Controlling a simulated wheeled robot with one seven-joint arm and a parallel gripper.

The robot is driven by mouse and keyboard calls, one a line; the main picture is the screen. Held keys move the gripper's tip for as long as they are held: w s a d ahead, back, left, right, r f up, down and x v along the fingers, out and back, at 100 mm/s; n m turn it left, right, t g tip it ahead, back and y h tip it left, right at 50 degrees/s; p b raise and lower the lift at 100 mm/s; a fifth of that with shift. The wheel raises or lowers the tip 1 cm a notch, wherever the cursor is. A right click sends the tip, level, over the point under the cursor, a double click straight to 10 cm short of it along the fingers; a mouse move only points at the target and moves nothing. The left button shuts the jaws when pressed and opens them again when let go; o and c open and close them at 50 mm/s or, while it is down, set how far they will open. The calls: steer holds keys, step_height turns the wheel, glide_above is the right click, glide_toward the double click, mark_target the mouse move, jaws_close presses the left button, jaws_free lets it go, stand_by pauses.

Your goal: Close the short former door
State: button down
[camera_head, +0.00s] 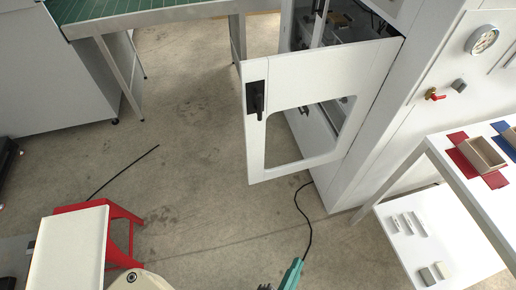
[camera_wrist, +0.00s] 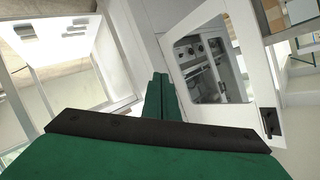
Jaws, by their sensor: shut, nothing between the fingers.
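The short former door (camera_head: 318,72) is a white panel with a window cut-out and a black handle (camera_head: 256,99) near its left edge. It stands swung out, open, from the white machine (camera_head: 372,140). In the wrist view the door (camera_wrist: 245,50) is at the right, tilted, with the machine's inside showing through its window and the handle (camera_wrist: 268,122) at lower right. My gripper (camera_wrist: 161,78) is green, shut and empty, pointing toward the machine beside the door.
A white table (camera_head: 478,146) with red and blue box blanks stands at the right, with a low white shelf (camera_head: 425,255) beneath. A red-framed stand (camera_head: 124,222) is at lower left. A green-topped table (camera_head: 150,12) is at the back. The floor left of the door is mostly clear.

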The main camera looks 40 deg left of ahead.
steer(key=w+a+m+y, duration=0.2)
steer(key=w+a+y, duration=0.15)
steer(key=w, duration=0.25)
steer(key=g+y, duration=0.3)
steer(key=y, duration=0.7)
glide_toward(252, 141)
steer(key=x, duration=0.6)
steer(key=shift+w+a+r, duration=0.1)
steer(key=shift+a+r, duration=0.15)
